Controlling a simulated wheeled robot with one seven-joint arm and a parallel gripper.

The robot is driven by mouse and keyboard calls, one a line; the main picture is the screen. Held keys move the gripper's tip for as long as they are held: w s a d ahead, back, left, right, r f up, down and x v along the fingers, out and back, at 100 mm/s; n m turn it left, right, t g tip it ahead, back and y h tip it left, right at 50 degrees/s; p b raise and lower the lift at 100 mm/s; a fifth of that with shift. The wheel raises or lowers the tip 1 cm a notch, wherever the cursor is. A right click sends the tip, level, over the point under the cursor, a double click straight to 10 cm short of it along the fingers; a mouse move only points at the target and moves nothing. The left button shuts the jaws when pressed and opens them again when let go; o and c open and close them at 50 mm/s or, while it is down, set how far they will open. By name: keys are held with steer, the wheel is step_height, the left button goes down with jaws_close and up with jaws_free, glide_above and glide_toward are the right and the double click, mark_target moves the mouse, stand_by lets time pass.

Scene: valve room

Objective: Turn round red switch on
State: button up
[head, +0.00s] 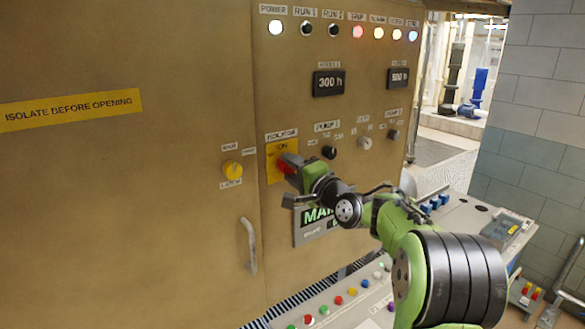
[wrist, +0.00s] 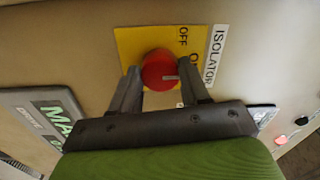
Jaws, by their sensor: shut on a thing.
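The round red switch (head: 286,163) sits on a yellow plate (head: 273,150) under an "ISOLATOR" label on the tan cabinet. In the wrist view the red switch (wrist: 160,70) shows a pale mark on its face, on the side away from the "OFF" lettering. My gripper (wrist: 160,82) has a dark finger on each side of the switch and is shut on it. In the head view my gripper (head: 290,172) reaches the switch from the right and hides part of it.
A yellow knob (head: 232,169) is to the left of the switch. A black knob (head: 329,152) and a grey knob (head: 365,143) are to the right. A door handle (head: 248,246) is below left. A desk with coloured buttons (head: 338,300) runs along the cabinet's foot.

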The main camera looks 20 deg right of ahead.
steer(key=shift+f, duration=0.1)
stand_by(0.3)
steer(key=o, duration=1.1)
steer(key=shift+c, duration=0.2)
steer(key=s+d+b, duration=0.3)
steer(key=s+b, duration=0.2)
steer(key=s, duration=1)
steer(key=shift+s, duration=0.25)
steer(key=shift+f, duration=0.1)
